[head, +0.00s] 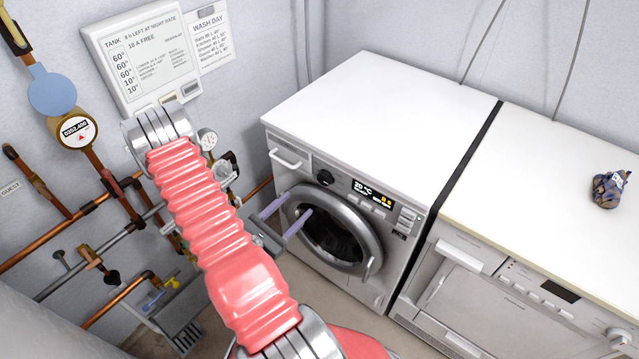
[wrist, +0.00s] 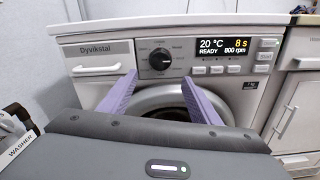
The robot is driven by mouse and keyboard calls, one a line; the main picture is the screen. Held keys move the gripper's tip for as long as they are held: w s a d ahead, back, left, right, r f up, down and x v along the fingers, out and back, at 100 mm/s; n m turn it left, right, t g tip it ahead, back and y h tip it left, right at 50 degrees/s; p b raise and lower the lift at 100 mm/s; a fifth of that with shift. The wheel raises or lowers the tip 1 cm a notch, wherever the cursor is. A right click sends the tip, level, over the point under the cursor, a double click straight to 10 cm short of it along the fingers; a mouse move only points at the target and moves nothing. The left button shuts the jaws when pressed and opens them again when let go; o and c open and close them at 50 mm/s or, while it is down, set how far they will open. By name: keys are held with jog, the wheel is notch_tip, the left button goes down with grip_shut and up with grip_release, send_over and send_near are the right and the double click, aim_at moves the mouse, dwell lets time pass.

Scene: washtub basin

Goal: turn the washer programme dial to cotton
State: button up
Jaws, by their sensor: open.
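The washer (head: 340,150) stands against the wall, with its round door below its control panel. Its programme dial (head: 325,177) is a dark round knob at the left of the display; in the wrist view the dial (wrist: 160,59) lies beyond and between my fingertips. The display (wrist: 224,49) reads 20 °C, READY, 800 rpm and 8 s. Labels around the dial are too small to read. My gripper (head: 287,214) is open and empty, in front of the washer; its two purple fingers also show in the wrist view (wrist: 159,84). They appear apart from the dial.
A second white machine (head: 500,270) stands right of the washer, with a dark crumpled item (head: 610,188) on top. Copper pipes and a gauge (head: 76,131) line the left wall. The washer's top is clear.

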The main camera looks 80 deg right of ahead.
aim_at(322, 181)
jog(key=shift+x, duration=6.4)
jog(key=shift+a, duration=0.1)
jog(key=shift+c, duration=0.3)
jog(key=shift+s, duration=0.1)
jog(key=c, duration=1)
